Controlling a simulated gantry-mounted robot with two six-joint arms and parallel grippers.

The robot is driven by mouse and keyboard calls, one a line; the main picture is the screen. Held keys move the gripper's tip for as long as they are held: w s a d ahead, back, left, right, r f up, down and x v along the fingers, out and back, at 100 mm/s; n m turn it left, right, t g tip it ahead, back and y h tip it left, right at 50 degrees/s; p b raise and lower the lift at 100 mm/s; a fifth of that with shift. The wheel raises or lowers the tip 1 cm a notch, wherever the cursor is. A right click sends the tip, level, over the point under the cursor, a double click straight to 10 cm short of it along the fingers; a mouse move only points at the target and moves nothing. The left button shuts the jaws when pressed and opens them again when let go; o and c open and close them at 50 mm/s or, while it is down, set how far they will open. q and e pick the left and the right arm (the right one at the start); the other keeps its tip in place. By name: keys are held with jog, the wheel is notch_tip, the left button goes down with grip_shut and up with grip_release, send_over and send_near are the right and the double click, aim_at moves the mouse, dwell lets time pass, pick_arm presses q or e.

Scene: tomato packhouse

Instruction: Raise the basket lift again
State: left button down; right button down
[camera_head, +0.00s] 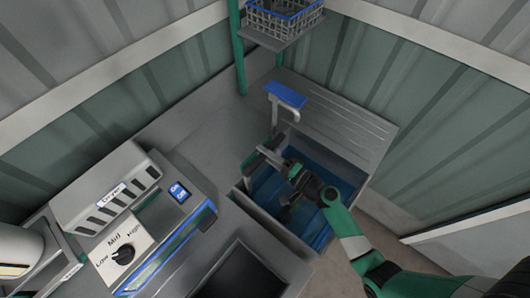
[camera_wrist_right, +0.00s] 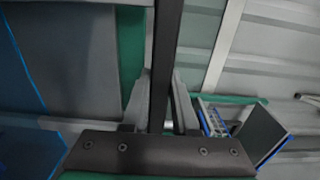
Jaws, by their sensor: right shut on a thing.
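The basket lift shows in the head view as a grey post with a blue top plate (camera_head: 285,94) and a hooked arm, standing at the tank. Its lower part goes down toward the blue water and is partly hidden by my right arm. My right gripper (camera_head: 272,160) is over the left side of the tank. In the right wrist view its fingers (camera_wrist_right: 159,92) are shut on a dark upright bar (camera_wrist_right: 167,45). I cannot tell for sure how this bar joins the lift. My left gripper is out of view.
The tank (camera_head: 247,205) holds blue water, with a ribbed grey drainboard (camera_head: 335,115) behind it. A wire basket (camera_head: 264,24) sits on a raised shelf with green posts. A control box with a dial (camera_head: 122,253) stands at left.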

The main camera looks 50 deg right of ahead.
notch_tip(320, 180, up, 19)
jog(key=p, duration=1.6)
jog(key=shift+r, duration=0.15)
jog(key=c, duration=0.7)
grip_release()
jog(key=shift+s, duration=0.15)
jog(key=s, duration=0.3)
jog(key=s+b, duration=0.1)
jog(key=s, duration=0.7)
jog(key=shift+s+d+b, duration=0.2)
jog(key=shift+d+b, duration=0.05)
jog(key=shift+b, duration=0.05)
